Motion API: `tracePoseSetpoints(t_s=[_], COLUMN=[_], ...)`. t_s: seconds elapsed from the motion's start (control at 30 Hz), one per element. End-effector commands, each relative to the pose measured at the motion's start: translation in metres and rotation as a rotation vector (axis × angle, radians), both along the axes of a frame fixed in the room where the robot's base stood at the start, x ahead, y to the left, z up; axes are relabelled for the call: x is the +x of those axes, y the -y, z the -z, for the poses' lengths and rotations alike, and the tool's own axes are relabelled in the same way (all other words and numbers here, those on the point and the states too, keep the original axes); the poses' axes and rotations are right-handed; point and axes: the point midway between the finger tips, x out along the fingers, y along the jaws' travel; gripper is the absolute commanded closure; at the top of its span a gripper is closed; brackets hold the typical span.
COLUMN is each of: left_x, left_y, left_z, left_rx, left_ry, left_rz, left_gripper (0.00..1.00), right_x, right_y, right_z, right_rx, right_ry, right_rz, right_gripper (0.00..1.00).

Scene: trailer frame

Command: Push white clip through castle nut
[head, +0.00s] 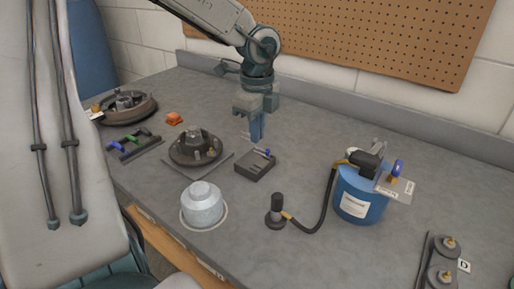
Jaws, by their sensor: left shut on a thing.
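My left gripper (257,128) points down over the middle of the bench. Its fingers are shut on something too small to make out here. Just below the fingertips is a small dark block (254,163) with thin pins or clips standing in it, one with a blue top. I cannot tell whether the fingertips touch it. Left of it, a dark round hub (195,149) sits on a flat square plate, with a grey raised centre. The castle nut and the white clip cannot be told apart at this size. My right gripper is not in view.
A silver domed cap (202,203) stands in front of the hub. A blue canister (360,195) with a black hose is at the right. Another hub (130,106), an orange piece (174,118) and a rack of coloured tools (134,145) are at left.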

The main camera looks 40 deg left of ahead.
Motion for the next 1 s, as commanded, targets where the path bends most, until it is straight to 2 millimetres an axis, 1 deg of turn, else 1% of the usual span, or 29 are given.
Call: tracePoseSetpoints(t_s=[0.03,0.1,0.3,0.5,0.8,1.0], left_x=[0.001,0.001,0.000,0.000,0.000,0.000], left_y=[0.000,0.000,0.000,0.000,0.000,0.000], left_z=[-0.008,-0.016,-0.032,-0.042,-0.057,-0.057], left_rx=[0.002,0.002,0.000,0.001,0.001,0.001], left_ry=[0.003,0.002,0.000,-0.001,-0.001,-0.001], left_rz=[-0.001,0.000,-0.001,-0.001,0.000,0.000], left_gripper=[1.00,1.00,1.00,1.00,1.00,1.00], right_x=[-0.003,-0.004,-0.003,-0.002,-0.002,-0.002], right_y=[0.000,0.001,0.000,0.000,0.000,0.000], right_z=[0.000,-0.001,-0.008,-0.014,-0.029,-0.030], right_rx=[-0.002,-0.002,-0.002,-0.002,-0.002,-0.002], right_ry=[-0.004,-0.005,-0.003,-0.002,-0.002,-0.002], right_rz=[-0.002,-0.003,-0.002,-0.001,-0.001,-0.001], right_gripper=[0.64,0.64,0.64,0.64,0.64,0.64])
